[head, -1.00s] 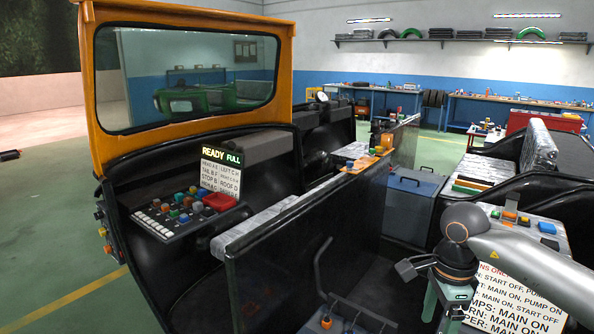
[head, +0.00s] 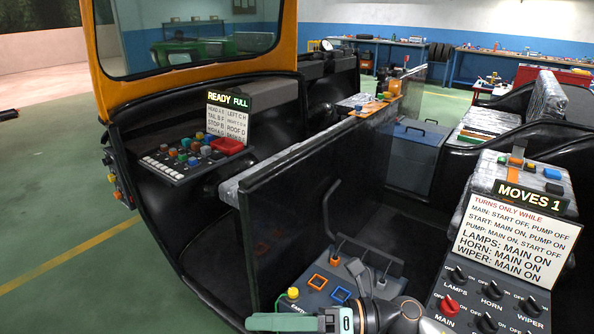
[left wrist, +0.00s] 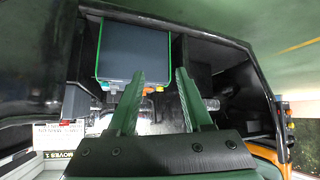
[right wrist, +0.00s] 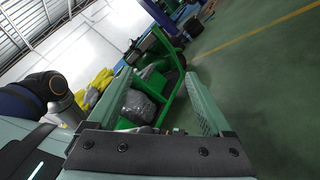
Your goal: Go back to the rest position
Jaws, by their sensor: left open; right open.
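My right gripper (head: 262,322) shows at the bottom middle of the head view, with its arm reaching in from the lower right. It is seen side-on, in front of the lower control panel (head: 318,283). In the right wrist view its two fingers (right wrist: 158,74) are spread with nothing between them. My left gripper is outside the head view. In the left wrist view its two green fingers (left wrist: 160,72) are apart and empty, over the rickshaw's interior, with a dark green-edged panel (left wrist: 134,50) beyond.
The black rickshaw body with an orange windscreen frame (head: 92,60) fills the middle. A dark partition (head: 300,205) stands before the right gripper. A "MOVES 1" board (head: 520,235) with knobs stands at right. Green floor (head: 60,200) is open at left. Workbenches (head: 390,55) line the back wall.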

